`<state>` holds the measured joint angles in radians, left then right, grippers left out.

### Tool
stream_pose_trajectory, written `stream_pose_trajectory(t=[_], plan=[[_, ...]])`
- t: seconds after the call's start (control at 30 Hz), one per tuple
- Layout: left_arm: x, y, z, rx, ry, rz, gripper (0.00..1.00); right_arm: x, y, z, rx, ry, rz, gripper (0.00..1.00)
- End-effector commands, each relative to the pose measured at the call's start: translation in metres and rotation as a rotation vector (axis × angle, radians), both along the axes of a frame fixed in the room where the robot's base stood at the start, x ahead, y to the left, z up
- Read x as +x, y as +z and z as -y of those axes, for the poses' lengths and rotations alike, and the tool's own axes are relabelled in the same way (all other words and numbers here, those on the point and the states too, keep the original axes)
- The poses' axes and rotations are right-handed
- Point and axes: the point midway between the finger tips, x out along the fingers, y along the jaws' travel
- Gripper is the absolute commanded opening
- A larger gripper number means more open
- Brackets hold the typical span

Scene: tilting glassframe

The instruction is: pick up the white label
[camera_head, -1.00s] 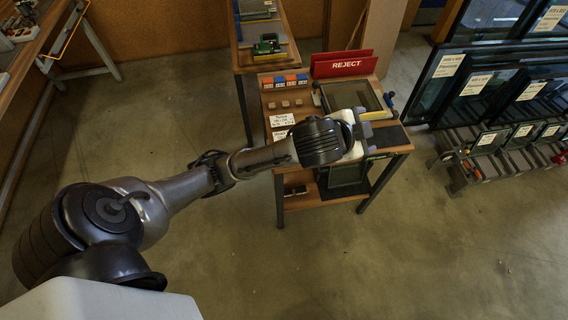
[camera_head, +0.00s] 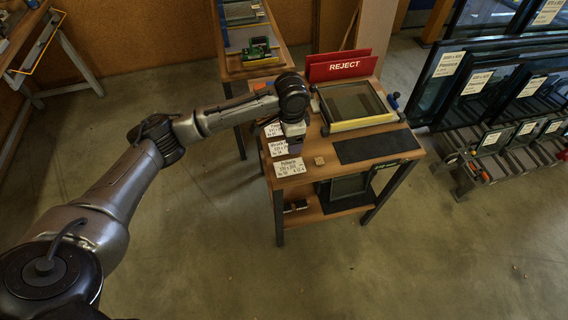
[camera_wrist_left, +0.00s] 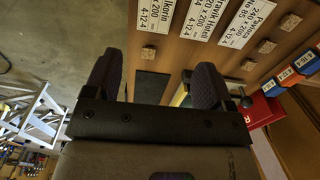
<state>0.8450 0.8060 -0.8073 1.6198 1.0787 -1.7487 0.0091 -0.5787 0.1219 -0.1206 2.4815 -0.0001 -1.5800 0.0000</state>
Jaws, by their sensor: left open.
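Three white labels with black print lie in a row along the table's left side: a front one (camera_head: 289,167), a middle one (camera_head: 278,147) and a back one (camera_head: 273,130). All three also show at the top of the left wrist view, as an outer label (camera_wrist_left: 155,13), a middle label (camera_wrist_left: 206,17) and a third label (camera_wrist_left: 247,22). My left gripper (camera_head: 295,148) is over the table beside the labels, partly covering the middle one's right end. In the wrist view its fingers (camera_wrist_left: 157,82) are apart with nothing held between them. My right gripper is out of view.
Small wooden blocks lie near the labels, one by the front label (camera_head: 319,160). A glass frame (camera_head: 352,101), a dark mat (camera_head: 376,146) and a red REJECT sign (camera_head: 343,66) occupy the table's back and right. Racked glass panels (camera_head: 480,85) stand to the right.

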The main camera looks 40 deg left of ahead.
Motion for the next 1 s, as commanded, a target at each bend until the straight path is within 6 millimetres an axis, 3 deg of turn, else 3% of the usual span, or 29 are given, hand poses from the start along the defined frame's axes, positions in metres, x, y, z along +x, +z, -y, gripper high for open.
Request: stream_pose_trajectory(t=[0.5, 0.87, 1.0], plan=[[-0.004, -0.075, 0.001, -0.004, -0.002, -0.024, 0.77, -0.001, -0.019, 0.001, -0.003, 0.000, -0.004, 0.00], [-0.004, -0.091, 0.001, -0.004, -0.003, -0.022, 0.77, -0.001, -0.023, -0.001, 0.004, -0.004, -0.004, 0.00], [-0.003, -0.105, -0.001, -0.002, -0.002, -0.024, 0.77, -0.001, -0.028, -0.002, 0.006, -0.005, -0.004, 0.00]])
